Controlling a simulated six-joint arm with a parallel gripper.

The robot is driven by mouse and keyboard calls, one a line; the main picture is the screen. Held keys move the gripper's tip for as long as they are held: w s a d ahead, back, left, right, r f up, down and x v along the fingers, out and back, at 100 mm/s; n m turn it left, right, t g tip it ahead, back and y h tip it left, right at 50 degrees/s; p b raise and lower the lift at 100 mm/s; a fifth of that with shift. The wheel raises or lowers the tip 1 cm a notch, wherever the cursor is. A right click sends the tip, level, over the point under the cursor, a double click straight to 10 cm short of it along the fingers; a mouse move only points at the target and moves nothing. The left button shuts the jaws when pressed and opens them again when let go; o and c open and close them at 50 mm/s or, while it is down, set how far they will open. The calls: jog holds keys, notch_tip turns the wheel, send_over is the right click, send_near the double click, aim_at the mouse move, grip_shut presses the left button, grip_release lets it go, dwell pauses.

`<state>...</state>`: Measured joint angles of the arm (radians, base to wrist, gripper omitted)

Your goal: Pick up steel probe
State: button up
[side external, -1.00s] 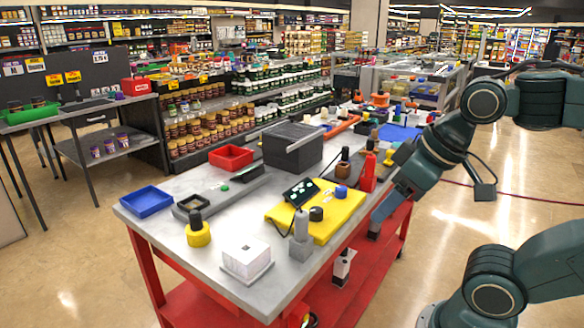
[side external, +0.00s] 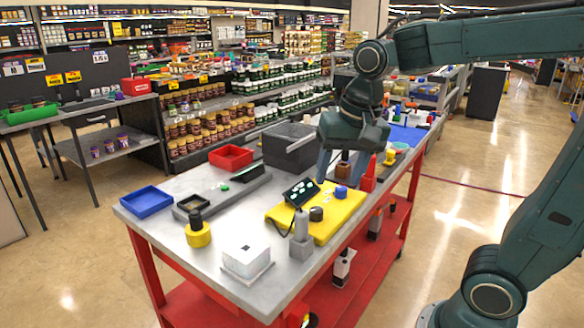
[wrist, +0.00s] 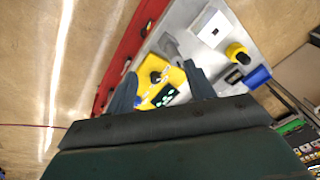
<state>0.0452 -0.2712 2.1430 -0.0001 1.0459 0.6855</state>
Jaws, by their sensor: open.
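A grey probe-like piece (side external: 301,225), which looks like the steel probe, stands upright in a small grey block near the table's front edge. A thin dark cable runs beside it. It also seems to show in the wrist view (wrist: 170,48), beyond the yellow mat. My gripper (side external: 342,178) is open, pointing down over the back end of the yellow mat (side external: 336,221). It is behind and to the right of the probe and apart from it. In the wrist view the two fingers (wrist: 160,70) are spread with nothing held between them.
On the mat are a dark meter (side external: 301,192) and a black knob (side external: 316,214). A white box (side external: 247,260) and a yellow black-topped piece (side external: 198,233) stand left of the probe. A grey bin (side external: 287,145), red tray (side external: 231,157) and red bottle (side external: 369,172) stand near the gripper.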

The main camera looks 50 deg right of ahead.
aim_at(301, 226)
jog(key=w+d+f+m+g, duration=0.1)
jog(key=w+f+m+g, duration=0.1)
jog(key=w+m, duration=0.5)
jog(key=shift+w+d+f+g, duration=0.3)
jog(key=shift+w+d+f, duration=0.1)
jog(key=shift+w+f, duration=0.65)
jog(key=shift+w+r, duration=0.1)
jog(key=shift+f, duration=4.25)
jog(key=shift+f, duration=2.6)
jog(key=c, duration=1)
